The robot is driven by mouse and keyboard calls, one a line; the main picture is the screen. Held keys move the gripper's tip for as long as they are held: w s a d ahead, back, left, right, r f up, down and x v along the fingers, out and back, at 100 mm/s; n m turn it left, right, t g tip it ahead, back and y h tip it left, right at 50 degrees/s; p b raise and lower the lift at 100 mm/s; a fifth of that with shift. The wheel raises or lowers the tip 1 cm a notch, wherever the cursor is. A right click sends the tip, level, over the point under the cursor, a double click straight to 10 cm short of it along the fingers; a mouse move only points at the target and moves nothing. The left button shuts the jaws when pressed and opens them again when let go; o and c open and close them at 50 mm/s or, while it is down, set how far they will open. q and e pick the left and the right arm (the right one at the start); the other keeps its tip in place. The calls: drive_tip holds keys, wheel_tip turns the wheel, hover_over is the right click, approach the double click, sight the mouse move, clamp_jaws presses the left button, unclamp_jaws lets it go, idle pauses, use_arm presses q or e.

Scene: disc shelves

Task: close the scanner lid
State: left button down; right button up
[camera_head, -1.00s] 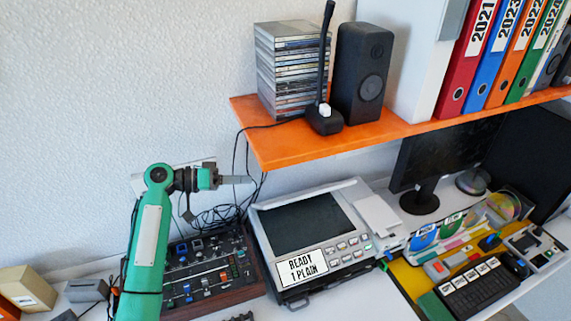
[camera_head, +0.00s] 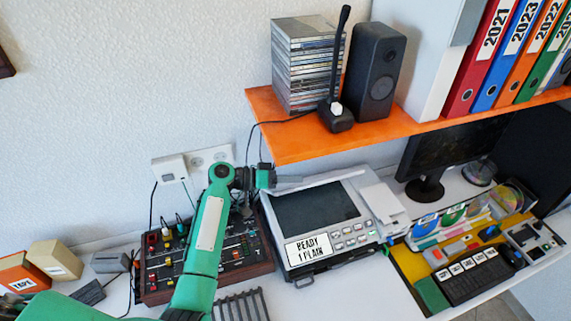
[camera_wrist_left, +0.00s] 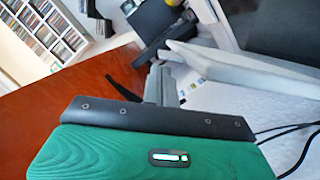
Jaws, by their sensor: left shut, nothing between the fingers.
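The scanner (camera_head: 343,246) is a light grey machine with a dark flat panel (camera_head: 314,207) on top and a "READY 1 PLAIN" display at its front left. A thin pale strip (camera_head: 325,180) runs along its back edge; I cannot tell whether this is the lid seen edge-on. My left gripper (camera_head: 290,181) is shut and empty at the scanner's back left corner. In the left wrist view its fingers (camera_wrist_left: 160,84) are close to a pale slab edge (camera_wrist_left: 235,66); contact cannot be told. My right gripper is out of view.
An orange shelf (camera_head: 300,148) with CD cases, a microphone and a speaker (camera_head: 374,75) overhangs behind the scanner. A mixer (camera_head: 160,270) lies under my left arm. A white box (camera_head: 384,203) adjoins the scanner's right side.

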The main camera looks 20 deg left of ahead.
sight(301, 246)
use_arm(q)
drive_tip(key=shift+s+d+f, duration=0.1)
drive_tip(key=shift+d+f, duration=0.05)
drive_tip(key=shift+f, duration=0.15)
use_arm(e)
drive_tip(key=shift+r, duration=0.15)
use_arm(q)
drive_tip(key=shift+s+f, duration=0.1)
